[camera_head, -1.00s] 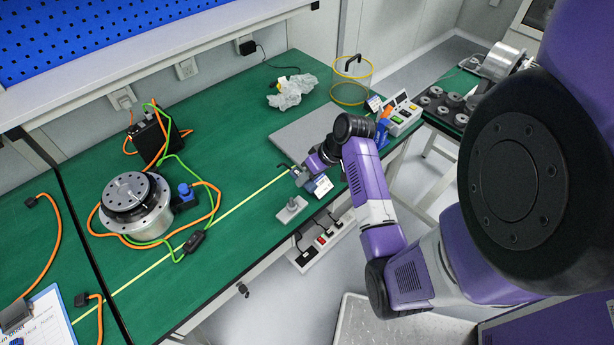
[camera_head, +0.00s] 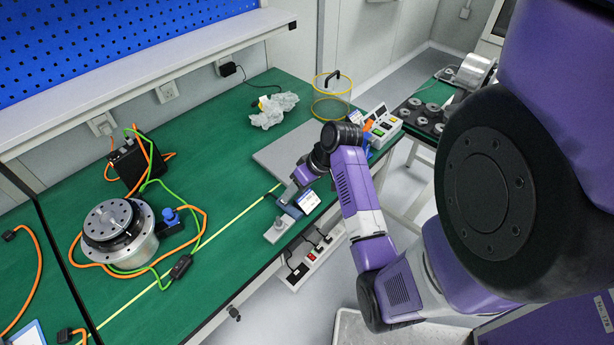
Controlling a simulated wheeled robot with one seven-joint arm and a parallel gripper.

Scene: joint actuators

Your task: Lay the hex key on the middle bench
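The middle bench (camera_head: 225,178) has a green top and fills the centre of the head view. My gripper (camera_head: 284,203) is low over its front edge, to the right of the end of a yellow tape line. Its fingers are small and partly hidden by the wrist, so I cannot tell whether they are open or shut. I cannot make out the hex key clearly; any piece at the fingertips is too small to identify.
A round metal actuator (camera_head: 120,232) with orange and green cables stands on the bench's left. A grey plate (camera_head: 280,155), plastic wrap (camera_head: 273,110) and a yellow-rimmed cylinder (camera_head: 331,105) are at the right. A grey block (camera_head: 278,229) sits at the front edge. Mid-bench is mostly clear.

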